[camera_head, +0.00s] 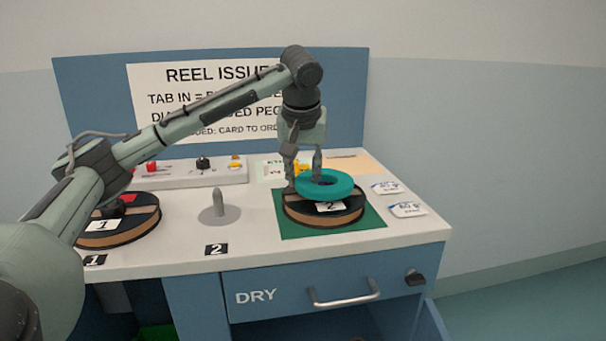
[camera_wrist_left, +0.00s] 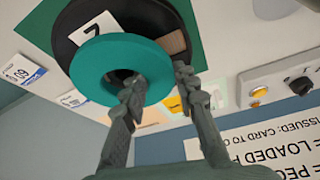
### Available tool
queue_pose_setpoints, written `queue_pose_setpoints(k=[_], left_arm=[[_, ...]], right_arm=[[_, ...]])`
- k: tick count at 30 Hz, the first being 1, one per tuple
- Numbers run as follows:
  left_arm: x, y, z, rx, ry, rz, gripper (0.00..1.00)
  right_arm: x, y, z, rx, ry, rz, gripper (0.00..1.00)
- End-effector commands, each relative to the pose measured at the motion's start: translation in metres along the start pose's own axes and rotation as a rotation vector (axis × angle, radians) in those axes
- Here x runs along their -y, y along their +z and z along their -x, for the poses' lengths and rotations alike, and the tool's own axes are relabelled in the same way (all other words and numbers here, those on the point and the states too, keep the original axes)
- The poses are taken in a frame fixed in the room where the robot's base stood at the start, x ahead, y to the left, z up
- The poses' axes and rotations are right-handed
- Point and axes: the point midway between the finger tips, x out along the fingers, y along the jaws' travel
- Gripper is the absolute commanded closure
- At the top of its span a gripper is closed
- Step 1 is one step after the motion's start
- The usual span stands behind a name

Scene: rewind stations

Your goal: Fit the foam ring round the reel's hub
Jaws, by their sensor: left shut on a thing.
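The teal foam ring (camera_head: 341,189) is held over the reel labelled 2 (camera_head: 300,213), which lies flat on a green mat (camera_head: 372,224). My left gripper (camera_head: 304,181) is shut on the ring's wall. In the left wrist view, one finger of the gripper (camera_wrist_left: 158,82) reaches into the hole of the ring (camera_wrist_left: 97,60) and the other is outside its rim. The ring covers the middle of the reel (camera_wrist_left: 75,20), so the hub is hidden. I cannot tell whether the ring touches the reel. My right gripper is not in view.
Reel 1 (camera_head: 135,227) lies at the left, partly behind my left arm. An upright peg on a grey base (camera_head: 217,212) stands between the reels. A control box (camera_head: 205,173) is behind it. White packets (camera_head: 407,209) lie at the right edge. A sign board (camera_head: 345,120) backs the bench.

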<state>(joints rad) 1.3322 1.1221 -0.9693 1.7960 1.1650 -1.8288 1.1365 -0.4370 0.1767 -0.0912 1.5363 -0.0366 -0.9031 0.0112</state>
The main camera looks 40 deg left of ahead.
Motion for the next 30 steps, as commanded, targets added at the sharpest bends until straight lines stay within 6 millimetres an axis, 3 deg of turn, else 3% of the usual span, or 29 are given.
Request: queue_pose_setpoints(k=[19, 20, 24, 30], left_arm=[[0.0, 0.009, -0.016, 0.013, -0.007, -0.007, 0.84], [0.0, 0.009, -0.016, 0.013, -0.007, -0.008, 0.69], [0.0, 0.01, -0.016, 0.016, -0.008, -0.009, 0.52], [0.001, 0.009, -0.016, 0.014, -0.009, -0.007, 0.5]], right_arm=[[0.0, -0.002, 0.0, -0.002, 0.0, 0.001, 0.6], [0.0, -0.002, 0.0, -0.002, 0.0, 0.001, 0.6], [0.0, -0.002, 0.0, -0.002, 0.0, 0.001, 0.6], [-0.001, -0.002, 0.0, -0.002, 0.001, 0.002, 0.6]])
